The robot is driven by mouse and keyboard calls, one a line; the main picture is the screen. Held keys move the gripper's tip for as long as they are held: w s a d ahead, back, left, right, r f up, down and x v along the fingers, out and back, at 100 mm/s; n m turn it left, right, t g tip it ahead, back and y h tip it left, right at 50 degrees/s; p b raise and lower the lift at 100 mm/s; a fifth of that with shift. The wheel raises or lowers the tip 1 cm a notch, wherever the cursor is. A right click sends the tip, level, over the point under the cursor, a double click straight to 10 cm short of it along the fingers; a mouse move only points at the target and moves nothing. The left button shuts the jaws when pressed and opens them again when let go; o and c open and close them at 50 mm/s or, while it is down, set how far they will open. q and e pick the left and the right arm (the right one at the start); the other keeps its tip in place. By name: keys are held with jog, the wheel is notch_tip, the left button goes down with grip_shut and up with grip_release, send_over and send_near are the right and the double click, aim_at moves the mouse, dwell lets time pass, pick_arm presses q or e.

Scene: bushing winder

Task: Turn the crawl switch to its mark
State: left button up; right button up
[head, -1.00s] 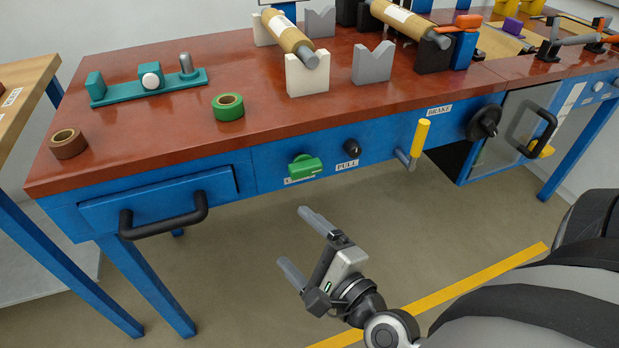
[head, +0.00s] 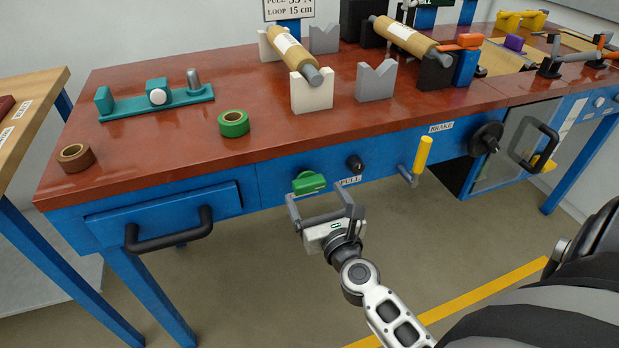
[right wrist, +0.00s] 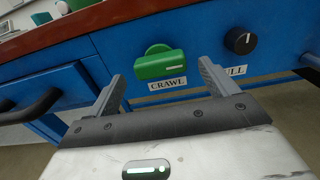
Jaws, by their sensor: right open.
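The crawl switch is a green knob (head: 308,182) on the blue front panel of the bench, below the tabletop. In the right wrist view the green crawl switch (right wrist: 160,63) shows with its bar lying nearly level and a CRAWL label (right wrist: 167,84) just below it. My right gripper (head: 318,196) is open and empty just in front of and below the switch. In the right wrist view its two fingers (right wrist: 160,82) stand to the left and right of the switch, apart from it. No mark beside the switch can be made out. My left gripper is not in view.
A black knob (head: 355,165) with a PULL label sits right of the switch. A yellow-handled crank (head: 422,155) and a black brake knob (head: 485,138) are farther right. A drawer handle (head: 170,232) juts out at left. The floor below the panel is clear.

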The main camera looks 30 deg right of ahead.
aim_at(312, 189)
jog(key=shift+x, duration=2.2)
jog(key=shift+c, duration=0.3)
jog(key=c, duration=0.9)
